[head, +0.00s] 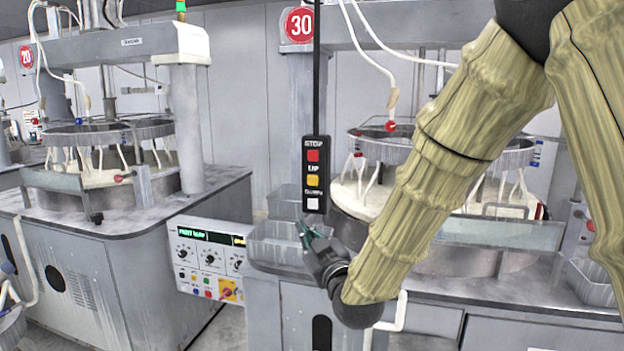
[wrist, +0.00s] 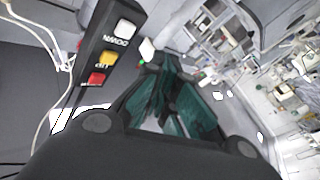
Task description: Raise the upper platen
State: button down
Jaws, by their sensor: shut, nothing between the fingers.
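A hanging black pendant (head: 314,175) with red, yellow and white buttons is in the middle of the head view, to the upper right of my gripper's fingertips. It also shows at the upper left of the wrist view (wrist: 107,58), beside my fingers and apart from them. My gripper (head: 303,230) is shut and empty, just below the pendant and in front of a clear bin. The machine numbered 30 carries a ring-shaped upper assembly (head: 512,152) above a white lower disc (head: 350,195); my arm hides much of both.
A control panel (head: 207,259) with knobs, small buttons and a green display stands left of my gripper. Clear bins (head: 270,246) sit on the cabinet top behind my fingers. Another polishing machine (head: 100,175) stands at the left. A clear guard (head: 500,232) fronts machine 30.

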aim_at(309, 182)
notch_tip(309, 182, up, 10)
jog(key=a+n+t+y, duration=0.1)
jog(key=a, duration=0.1)
jog(key=shift+s+n+p, duration=0.3)
jog(key=shift+s+p, duration=0.05)
jog(key=shift+s, duration=0.05)
jog(key=shift+w+f, duration=0.1)
jog(key=shift+w+d+p, duration=0.2)
jog(key=shift+w+d, duration=0.25)
jog(key=shift+w, duration=0.9)
jog(key=shift+w+d+p, duration=0.15)
jog(key=shift+w+d, duration=0.25)
jog(key=shift+w, duration=1)
jog(key=shift+w+d+p, duration=0.2)
jog(key=shift+w+d, duration=0.25)
jog(key=shift+w, duration=0.9)
jog(key=shift+w+f, duration=0.1)
jog(key=shift+w, duration=0.1)
jog(key=shift+w+d+b, duration=0.1)
jog(key=shift+w+b, duration=0.1)
jog(key=shift+b, duration=0.1)
